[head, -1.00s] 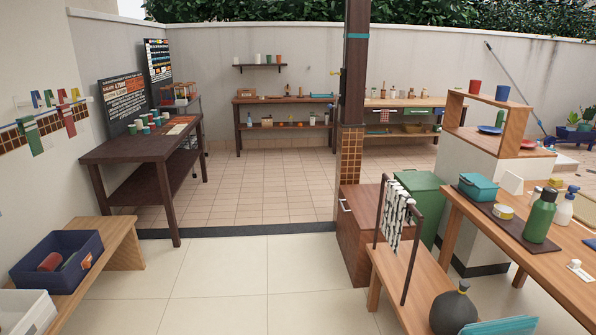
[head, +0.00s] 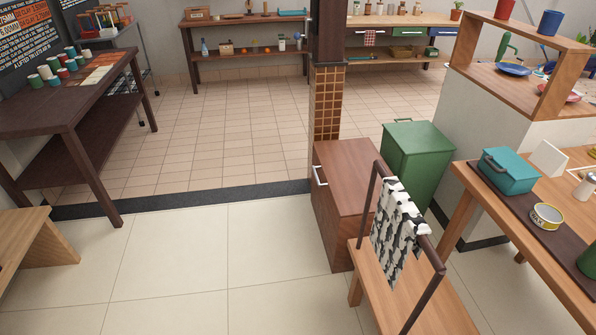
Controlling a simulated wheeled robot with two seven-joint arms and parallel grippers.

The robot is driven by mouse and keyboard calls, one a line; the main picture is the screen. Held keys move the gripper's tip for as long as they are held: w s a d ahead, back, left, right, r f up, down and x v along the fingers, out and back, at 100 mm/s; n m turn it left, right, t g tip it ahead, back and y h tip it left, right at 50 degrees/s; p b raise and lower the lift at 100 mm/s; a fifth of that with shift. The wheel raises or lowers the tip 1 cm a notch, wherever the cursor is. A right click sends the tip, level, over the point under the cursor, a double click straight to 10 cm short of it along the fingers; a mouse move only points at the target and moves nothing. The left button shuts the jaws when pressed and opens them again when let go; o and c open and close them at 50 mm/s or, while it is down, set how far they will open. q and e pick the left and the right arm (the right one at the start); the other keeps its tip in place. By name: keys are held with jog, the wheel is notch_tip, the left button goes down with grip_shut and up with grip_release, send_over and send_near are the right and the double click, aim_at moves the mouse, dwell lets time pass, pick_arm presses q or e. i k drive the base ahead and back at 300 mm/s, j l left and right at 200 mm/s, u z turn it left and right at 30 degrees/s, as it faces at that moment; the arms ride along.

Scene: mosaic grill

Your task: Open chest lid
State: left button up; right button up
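A reddish-brown wooden chest (head: 334,210) stands on the floor right of centre in the head view, against the tiled base of a post. Its flat lid (head: 352,171) lies closed on top. A light metal handle (head: 319,177) shows on its left-facing side near the top. Part of its right side is hidden behind the towel rack. Neither of my grippers is in view.
A bench with a towel rack (head: 402,224) stands close in front of the chest on the right. A green bin (head: 417,157) is behind it. A wooden table (head: 520,225) is further right. Pale floor tiles (head: 225,265) are clear left of the chest, with a dark threshold strip (head: 190,201) beyond.

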aim_at(346, 165)
jog(key=i+j+z, duration=0.15)
jog(key=i+j, duration=1.3)
jog(key=i, duration=0.1)
